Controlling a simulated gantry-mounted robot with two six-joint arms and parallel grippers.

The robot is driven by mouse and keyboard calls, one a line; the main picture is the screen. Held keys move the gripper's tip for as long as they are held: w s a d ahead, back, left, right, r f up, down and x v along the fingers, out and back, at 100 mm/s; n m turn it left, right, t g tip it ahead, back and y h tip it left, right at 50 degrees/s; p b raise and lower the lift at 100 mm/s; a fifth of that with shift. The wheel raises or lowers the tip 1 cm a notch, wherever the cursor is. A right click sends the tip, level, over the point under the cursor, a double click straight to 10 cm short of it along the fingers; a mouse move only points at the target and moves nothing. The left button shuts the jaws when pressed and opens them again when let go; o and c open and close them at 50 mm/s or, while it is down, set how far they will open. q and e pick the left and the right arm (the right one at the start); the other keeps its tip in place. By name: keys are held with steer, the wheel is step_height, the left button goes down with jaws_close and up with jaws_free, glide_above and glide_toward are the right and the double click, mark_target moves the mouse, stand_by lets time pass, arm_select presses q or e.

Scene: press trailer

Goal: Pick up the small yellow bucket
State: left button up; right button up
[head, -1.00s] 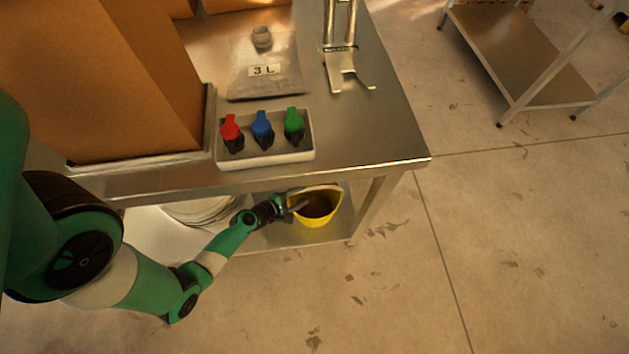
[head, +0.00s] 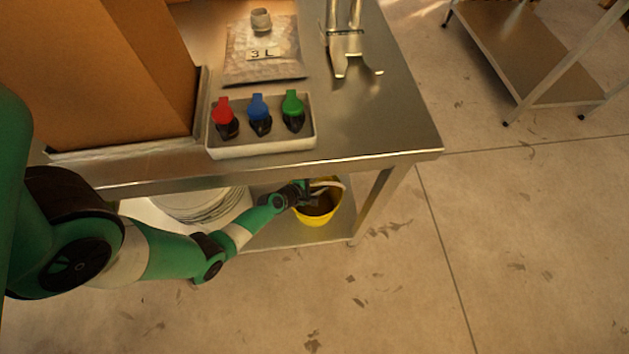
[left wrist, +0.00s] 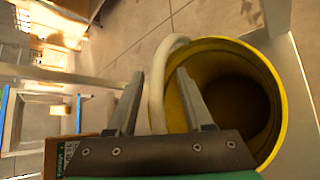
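The small yellow bucket (head: 316,221) stands on the lower shelf (head: 290,236) of the steel table, near its right end. In the left wrist view the bucket (left wrist: 277,85) shows its round mouth, with a dark inside. Its pale handle (left wrist: 156,100) passes between the two fingers of my left gripper (left wrist: 160,73). The fingers are apart, with gaps beside the handle; the right finger reaches over the bucket's mouth. In the head view my left gripper (head: 308,192) is at the bucket's upper left, under the tabletop edge. My right gripper is not in view.
The steel tabletop (head: 375,135) overhangs the shelf. A stack of plates (head: 200,204) stands left of the bucket. On top are a large cardboard box (head: 110,80), a white tray (head: 262,148) with red, blue and green-topped items, and a bag (head: 265,68). Open floor lies to the right.

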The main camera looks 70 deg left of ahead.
arm_select(q)
jaws_close()
stand_by(1.3)
